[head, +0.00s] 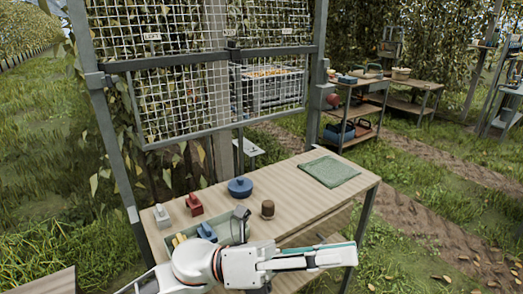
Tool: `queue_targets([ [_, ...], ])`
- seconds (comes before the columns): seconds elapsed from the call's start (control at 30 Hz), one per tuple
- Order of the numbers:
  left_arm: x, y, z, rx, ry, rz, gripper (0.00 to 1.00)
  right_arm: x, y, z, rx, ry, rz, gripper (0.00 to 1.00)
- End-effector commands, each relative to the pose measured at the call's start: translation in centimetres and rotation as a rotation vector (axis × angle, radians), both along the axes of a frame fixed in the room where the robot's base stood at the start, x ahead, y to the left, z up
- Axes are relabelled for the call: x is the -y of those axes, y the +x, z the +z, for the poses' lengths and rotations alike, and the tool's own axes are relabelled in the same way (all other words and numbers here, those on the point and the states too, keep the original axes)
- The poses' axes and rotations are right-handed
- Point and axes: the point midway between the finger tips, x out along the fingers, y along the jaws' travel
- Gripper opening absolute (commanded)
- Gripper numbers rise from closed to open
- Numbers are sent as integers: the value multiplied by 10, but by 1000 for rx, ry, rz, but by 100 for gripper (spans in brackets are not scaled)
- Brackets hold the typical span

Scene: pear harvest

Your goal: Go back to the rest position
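My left arm comes in from the bottom left, low in front of the workbench (305,225). Its white forearm and orange-ringed joint lie across the bench's near edge. The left gripper (325,257) points right, past the near right part of the bench. It is seen side-on and small, so I cannot tell whether its fingers are open or shut. Nothing is clearly seen in it. My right gripper is not in view.
On the bench are a green cloth (328,171), a blue round lidded item (240,187), a brown jar (268,209) and a red item (194,204). A wire-mesh frame (175,95) stands behind. A grey crate (270,90) and a shelf table (360,100) stand farther back.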

Motion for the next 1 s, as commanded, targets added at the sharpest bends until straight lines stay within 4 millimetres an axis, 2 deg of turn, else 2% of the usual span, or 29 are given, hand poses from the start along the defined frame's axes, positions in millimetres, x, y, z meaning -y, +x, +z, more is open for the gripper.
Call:
queue_targets([
  [0.13, -24, 48, -13, -392, -128, 135, 26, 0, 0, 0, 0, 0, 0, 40],
  [0.27, -58, 90, -48, -739, -238, 251, 26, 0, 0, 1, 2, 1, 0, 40],
  [0.37, -90, 115, -92, -1009, -323, 339, 26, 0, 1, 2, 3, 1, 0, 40],
  [0.5, -142, 131, -172, -1375, -446, 466, 26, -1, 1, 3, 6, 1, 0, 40],
  [0.57, -163, 129, -208, -1516, -497, 517, 26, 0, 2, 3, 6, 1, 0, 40],
  [0.67, -197, 117, -267, -1733, -579, 602, 26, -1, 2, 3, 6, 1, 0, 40],
  [0.8, -242, 81, -346, -2006, -696, 719, 26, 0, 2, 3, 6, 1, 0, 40],
  [0.9, -269, 47, -393, -2171, -778, 797, 26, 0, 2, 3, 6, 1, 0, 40],
  [1.0, -290, 15, -428, -2295, -845, 865, 26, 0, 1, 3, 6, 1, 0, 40],
])
